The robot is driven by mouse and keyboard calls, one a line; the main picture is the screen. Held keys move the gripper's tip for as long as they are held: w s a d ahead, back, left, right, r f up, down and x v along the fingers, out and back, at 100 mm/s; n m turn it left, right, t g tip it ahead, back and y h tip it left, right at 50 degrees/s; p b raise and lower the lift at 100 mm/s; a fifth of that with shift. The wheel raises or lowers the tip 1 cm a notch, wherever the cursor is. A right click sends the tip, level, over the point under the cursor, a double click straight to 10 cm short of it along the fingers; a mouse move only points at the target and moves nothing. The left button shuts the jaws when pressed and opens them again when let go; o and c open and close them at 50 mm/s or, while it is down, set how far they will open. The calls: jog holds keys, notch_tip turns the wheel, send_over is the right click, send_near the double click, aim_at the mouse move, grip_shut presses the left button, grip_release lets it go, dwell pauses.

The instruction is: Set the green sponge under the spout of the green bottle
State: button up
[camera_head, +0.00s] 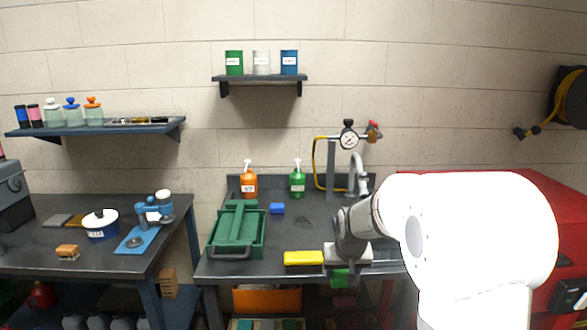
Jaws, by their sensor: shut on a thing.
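The green bottle (297,184) with a white pump spout stands at the back of the middle workbench, to the right of an orange bottle (249,184). My gripper (341,270) points down at the front edge of the same bench, to the right of and nearer than the bottle. It is shut on the green sponge (341,280), which shows just below it. The fingers are small and partly hidden here. The bench top below the green bottle's spout looks bare.
A yellow block (303,258) lies at the bench's front edge, left of my gripper. A green toolbox (236,232) fills the bench's left side. A gauge stand (331,166) rises right of the green bottle.

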jog(key=s+d+f, duration=0.1)
jog(key=s+f, duration=0.3)
jog(key=f, duration=0.5)
jog(key=s+d+f, duration=0.1)
jog(key=s+f, duration=0.4)
jog(key=f, duration=0.5)
jog(key=shift+d+f, duration=0.15)
jog(key=shift+f, duration=0.1)
jog(key=shift+d, duration=0.1)
